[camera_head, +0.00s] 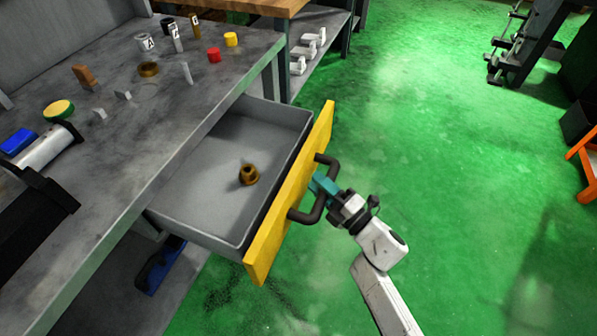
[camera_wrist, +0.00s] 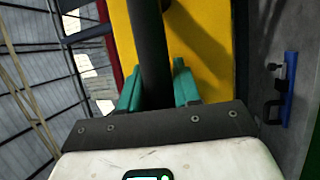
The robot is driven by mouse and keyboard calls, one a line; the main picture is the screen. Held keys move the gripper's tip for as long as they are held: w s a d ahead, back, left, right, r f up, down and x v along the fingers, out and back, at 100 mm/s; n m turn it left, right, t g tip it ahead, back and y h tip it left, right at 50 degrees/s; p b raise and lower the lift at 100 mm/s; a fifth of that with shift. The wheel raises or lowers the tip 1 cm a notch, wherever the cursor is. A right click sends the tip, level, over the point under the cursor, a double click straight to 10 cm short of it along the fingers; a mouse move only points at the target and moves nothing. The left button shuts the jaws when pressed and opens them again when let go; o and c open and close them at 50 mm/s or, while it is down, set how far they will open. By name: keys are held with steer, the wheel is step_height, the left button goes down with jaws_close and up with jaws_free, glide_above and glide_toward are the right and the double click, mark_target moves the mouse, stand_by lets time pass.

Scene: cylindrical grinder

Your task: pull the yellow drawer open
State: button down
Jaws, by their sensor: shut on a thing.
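The yellow drawer (camera_head: 290,200) stands pulled out from under the grey workbench, so its grey inside shows. A dark bar handle (camera_head: 312,213) is on its yellow front. My gripper (camera_head: 324,184) has teal fingers shut on the handle's bar, outside the front. In the wrist view, the dark handle (camera_wrist: 151,50) runs between the teal fingers (camera_wrist: 157,88), with the yellow front (camera_wrist: 205,45) behind it. A brass-coloured bushing (camera_head: 249,174) lies inside the drawer.
A shelf with white parts (camera_head: 300,60) stands behind. The green floor (camera_head: 450,200) to the right of the drawer is clear.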

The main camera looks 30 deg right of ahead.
steer(key=shift+s+d, duration=0.4)
steer(key=shift+s, duration=0.2)
steer(key=shift+s+d, duration=0.4)
steer(key=shift+s, duration=0.2)
steer(key=shift+f, duration=0.1)
steer(key=c, duration=0.9)
jaws_free()
steer(key=v, duration=1)
steer(key=shift+s+d+f, duration=0.15)
steer(key=shift+s, duration=0.2)
